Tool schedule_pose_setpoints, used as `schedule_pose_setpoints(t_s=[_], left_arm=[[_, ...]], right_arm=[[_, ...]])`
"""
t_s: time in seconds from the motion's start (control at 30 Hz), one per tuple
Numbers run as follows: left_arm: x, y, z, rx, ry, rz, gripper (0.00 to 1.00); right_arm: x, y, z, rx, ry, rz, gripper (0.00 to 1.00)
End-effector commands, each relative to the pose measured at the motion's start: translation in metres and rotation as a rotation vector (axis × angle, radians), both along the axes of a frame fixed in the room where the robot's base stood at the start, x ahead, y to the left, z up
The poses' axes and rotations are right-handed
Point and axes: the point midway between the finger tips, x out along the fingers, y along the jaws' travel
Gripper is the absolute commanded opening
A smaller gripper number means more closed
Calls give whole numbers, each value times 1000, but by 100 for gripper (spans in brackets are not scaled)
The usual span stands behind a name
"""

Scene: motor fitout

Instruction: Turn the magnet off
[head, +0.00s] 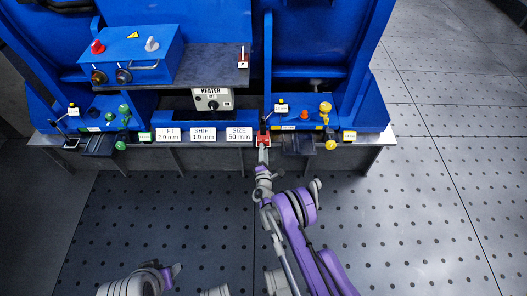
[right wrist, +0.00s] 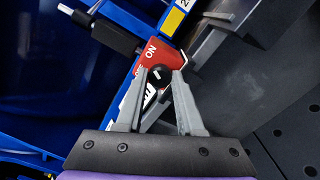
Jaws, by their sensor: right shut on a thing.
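The magnet is a red block (right wrist: 151,52) with the word ON on its face and a dark round knob (right wrist: 157,75) at its near end. In the head view the red block (head: 263,139) sits at the front edge of the blue machine. My right gripper (right wrist: 165,74) is shut on the knob, with one finger on each side; in the head view it (head: 263,154) reaches the block from the front. The lower face of the block is partly hidden by the fingers. My left gripper (head: 173,270) shows small at the lower left, away from the machine, its jaws unclear.
Signs for lift, shift and size (head: 203,134) stand left of the magnet. A heater box (head: 212,99) is above them. Green knobs (head: 123,110) and yellow knobs (head: 326,107) sit on the two sides. The dotted floor (head: 180,220) in front is clear.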

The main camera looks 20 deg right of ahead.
Motion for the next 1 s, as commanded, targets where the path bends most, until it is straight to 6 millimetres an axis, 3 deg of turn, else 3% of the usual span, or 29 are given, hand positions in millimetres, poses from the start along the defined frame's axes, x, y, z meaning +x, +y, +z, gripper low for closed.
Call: schedule_pose_setpoints(t_s=[0.4, 1.0], left_arm=[[0, 0, 0, 0, 0, 0, 50], [0, 0, 0, 0, 0, 0, 50]], right_arm=[[0, 0, -1, 207, -59, 0, 0], [0, 0, -1, 243, -70, 0, 0]])
